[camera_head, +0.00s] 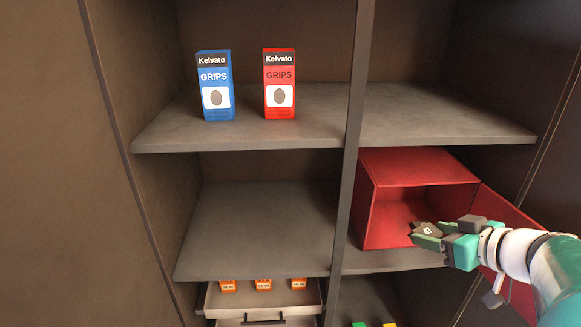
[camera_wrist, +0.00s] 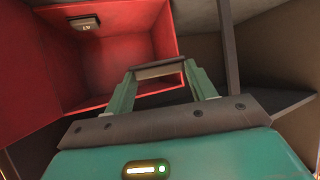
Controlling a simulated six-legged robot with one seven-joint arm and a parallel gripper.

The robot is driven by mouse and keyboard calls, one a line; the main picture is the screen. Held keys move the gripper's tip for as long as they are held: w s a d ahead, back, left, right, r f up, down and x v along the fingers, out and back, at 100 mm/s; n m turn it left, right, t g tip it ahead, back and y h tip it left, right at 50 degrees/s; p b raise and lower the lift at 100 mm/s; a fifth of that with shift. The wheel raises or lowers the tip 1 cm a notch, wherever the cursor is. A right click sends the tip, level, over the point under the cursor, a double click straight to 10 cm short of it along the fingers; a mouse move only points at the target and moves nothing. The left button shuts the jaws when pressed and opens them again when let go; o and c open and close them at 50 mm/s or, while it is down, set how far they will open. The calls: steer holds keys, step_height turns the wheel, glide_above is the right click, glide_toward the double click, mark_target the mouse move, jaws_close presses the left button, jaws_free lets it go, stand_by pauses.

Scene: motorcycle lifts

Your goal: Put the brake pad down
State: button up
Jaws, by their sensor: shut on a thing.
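My gripper (camera_head: 427,236) is at the open front of a red box (camera_head: 426,165) on the right-hand shelf of the cabinet. It is shut on the brake pad (camera_head: 425,229), a small dark piece with a pale mark. In the wrist view the pad (camera_wrist: 158,71) spans the gap between the green fingertips (camera_wrist: 160,82), with the red box (camera_wrist: 130,40) behind it. The pad appears held above the box floor, but the exact gap is not clear. Another small dark piece with a pale mark (camera_wrist: 85,23) shows in the box; I cannot tell what it is.
The red box's door (camera_head: 508,215) stands open on the right, partly behind my arm. A blue grips box (camera_head: 215,86) and a red grips box (camera_head: 279,84) stand on the upper left shelf. The middle left shelf (camera_head: 260,225) is bare. Below it, an open drawer (camera_head: 265,302) holds orange boxes.

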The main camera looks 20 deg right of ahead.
steer(key=w+d+f, duration=0.2)
steer(key=w+f, duration=0.2)
steer(key=w, duration=0.5)
glide_above(393, 243)
step_height(393, 243, down, 6)
steer(key=shift+a+r, duration=0.1)
steer(key=shift+r, duration=0.15)
steer(key=shift+w+f, duration=0.2)
steer(key=shift+f, duration=1.6)
steer(key=shift+f, duration=0.15)
steer(key=o, duration=1)
steer(key=shift+o, duration=0.2)
steer(key=shift+s+r, duration=0.25)
steer(key=shift+r, duration=0.1)
steer(key=v, duration=1.1)
